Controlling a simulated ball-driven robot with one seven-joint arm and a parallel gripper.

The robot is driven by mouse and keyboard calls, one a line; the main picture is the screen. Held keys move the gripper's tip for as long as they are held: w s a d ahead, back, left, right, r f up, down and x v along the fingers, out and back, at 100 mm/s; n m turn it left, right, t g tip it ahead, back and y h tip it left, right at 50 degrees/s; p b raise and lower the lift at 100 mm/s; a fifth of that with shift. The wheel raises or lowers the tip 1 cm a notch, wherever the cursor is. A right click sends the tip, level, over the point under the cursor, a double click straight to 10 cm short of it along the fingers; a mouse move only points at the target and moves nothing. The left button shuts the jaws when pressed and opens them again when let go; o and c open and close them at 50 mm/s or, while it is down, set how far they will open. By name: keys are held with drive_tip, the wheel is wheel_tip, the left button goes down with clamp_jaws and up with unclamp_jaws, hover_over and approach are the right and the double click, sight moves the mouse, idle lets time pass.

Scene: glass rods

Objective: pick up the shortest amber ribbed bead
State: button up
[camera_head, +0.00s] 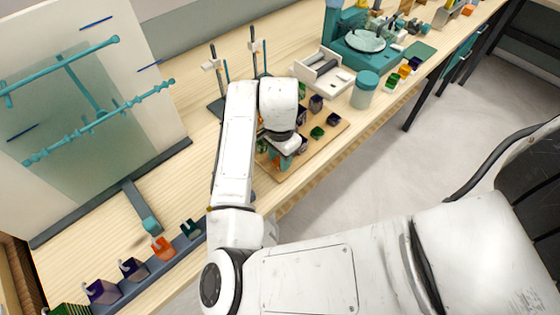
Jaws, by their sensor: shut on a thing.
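My gripper (285,157) points down over a wooden board (330,143) on the bench. My own wrist hides much of it. It is shut on a small amber bead (286,164), of which only a little shows at the fingertips. Whether it is ribbed, and how its length compares, is too small to tell. Whether it touches the board cannot be told. Around it on the board stand a green bead (317,132), a purple bead (334,118) and another purple bead (316,103). More beads are partly hidden behind my arm.
Clamp stands (216,80) rise behind my arm. A dark rack (155,268) with several coloured pieces runs along the front left. A large panel (85,115) with teal rods stands left.

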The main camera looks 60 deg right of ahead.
drive_tip(key=shift+r, duration=0.45)
wheel_tip(320, 180, up, 2)
drive_tip(key=shift+r+b, duration=0.15)
drive_tip(key=shift+b, duration=0.4)
drive_tip(key=s+a+r, duration=0.4)
drive_tip(key=s+r, duration=0.6)
drive_tip(key=s, duration=0.3)
drive_tip(key=shift+s+a, duration=0.15)
drive_tip(key=shift+s, duration=0.05)
